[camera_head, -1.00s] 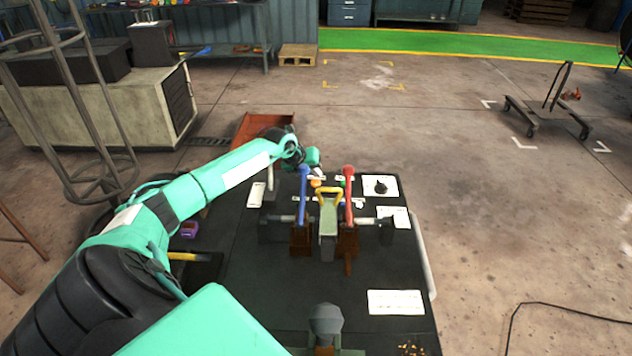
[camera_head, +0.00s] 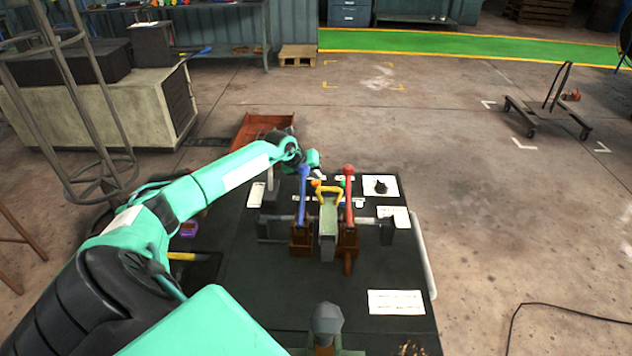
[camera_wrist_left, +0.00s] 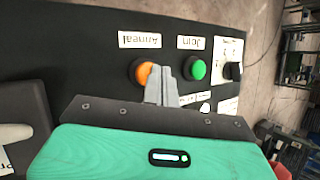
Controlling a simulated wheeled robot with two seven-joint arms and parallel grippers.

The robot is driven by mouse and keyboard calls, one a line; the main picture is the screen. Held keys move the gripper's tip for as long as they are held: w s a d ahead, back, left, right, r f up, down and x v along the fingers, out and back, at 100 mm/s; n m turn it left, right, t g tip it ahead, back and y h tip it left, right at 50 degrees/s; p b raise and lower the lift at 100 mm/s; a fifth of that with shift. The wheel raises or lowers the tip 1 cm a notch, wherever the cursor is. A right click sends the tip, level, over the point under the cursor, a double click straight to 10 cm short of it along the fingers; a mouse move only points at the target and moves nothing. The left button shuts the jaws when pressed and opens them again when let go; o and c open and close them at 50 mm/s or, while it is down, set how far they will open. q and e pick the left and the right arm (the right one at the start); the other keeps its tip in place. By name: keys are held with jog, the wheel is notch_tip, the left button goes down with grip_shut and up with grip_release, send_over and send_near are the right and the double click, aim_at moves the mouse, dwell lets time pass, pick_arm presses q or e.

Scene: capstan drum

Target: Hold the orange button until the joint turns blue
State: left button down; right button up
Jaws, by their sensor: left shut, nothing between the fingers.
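The orange button (camera_wrist_left: 144,74) is on the black panel beside the label reading Anneal; it is also in the head view (camera_head: 316,183). My left gripper (camera_wrist_left: 161,74) is shut and empty. In the wrist view its fingertips overlap the right edge of the orange button, between it and the green button (camera_wrist_left: 197,69). I cannot tell whether they touch or press it. In the head view my left gripper (camera_head: 317,171) is small, at the bench's far side. Metal rods (camera_head: 365,220) run into the clamps; I cannot make out a joint or blue on it. My right gripper is not in view.
A blue lever (camera_head: 303,185), a yellow handle (camera_head: 329,188) and a red lever (camera_head: 349,190) stand close in front of the buttons. A black dial (camera_head: 381,187) is to the right. The near bench top (camera_head: 270,290) is mostly clear.

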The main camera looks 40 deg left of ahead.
aim_at(314, 181)
pick_arm(q)
jog(key=shift+f, duration=0.55)
dwell(1.1)
dwell(1.3)
jog(key=shift+r+p, duration=0.4)
jog(key=shift+r, duration=0.6)
jog(key=shift+r+p, duration=1.7)
jog(key=shift+r, duration=0.75)
jog(key=shift+r, duration=0.1)
